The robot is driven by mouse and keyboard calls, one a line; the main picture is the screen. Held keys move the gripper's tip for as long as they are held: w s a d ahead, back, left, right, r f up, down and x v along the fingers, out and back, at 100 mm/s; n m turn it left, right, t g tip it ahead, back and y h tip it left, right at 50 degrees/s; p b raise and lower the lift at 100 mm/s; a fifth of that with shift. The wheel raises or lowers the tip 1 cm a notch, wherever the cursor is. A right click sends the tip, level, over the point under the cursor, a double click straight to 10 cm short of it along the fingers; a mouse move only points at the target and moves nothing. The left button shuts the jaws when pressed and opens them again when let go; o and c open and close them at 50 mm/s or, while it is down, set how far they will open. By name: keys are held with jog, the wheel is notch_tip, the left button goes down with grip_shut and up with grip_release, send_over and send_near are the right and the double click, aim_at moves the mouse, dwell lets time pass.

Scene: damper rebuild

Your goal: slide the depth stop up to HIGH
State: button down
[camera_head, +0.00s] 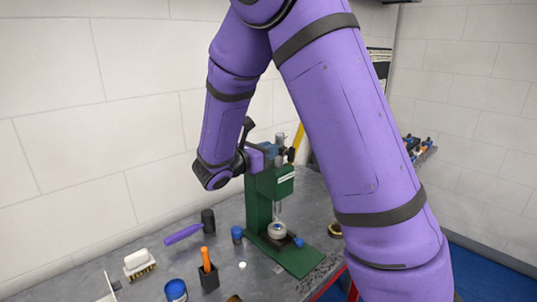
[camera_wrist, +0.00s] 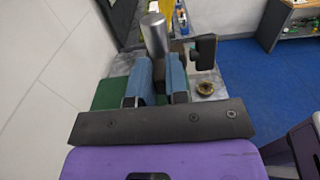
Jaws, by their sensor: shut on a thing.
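The green press (camera_head: 259,205) stands upright on the grey bench, with a pale label on its head. My gripper (camera_head: 279,155) is at the top of the press, coming from the left. In the wrist view, the two blue finger pads of my gripper (camera_wrist: 157,85) are closed on a small dark piece, the depth stop (camera_wrist: 158,74), which is mostly hidden between them. A silver cylinder (camera_wrist: 155,35) rises just beyond the fingers. I cannot read any HIGH mark. A round pale part (camera_head: 277,231) sits under the press ram.
A yellow handle (camera_head: 298,137) is beside the press head. A brass ring (camera_head: 335,230) lies to the right.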

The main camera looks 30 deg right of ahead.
jog(key=shift+w+r, duration=0.1)
jog(key=shift+r, duration=1.85)
jog(key=c, duration=1.1)
grip_release()
jog(key=shift+a, duration=0.1)
jog(key=a, duration=0.3)
jog(key=s+a, duration=0.1)
jog(key=a, duration=0.3)
jog(key=s+a, duration=0.1)
jog(key=a, duration=0.2)
jog(key=shift+s+a, duration=0.1)
jog(key=shift+a, duration=0.1)
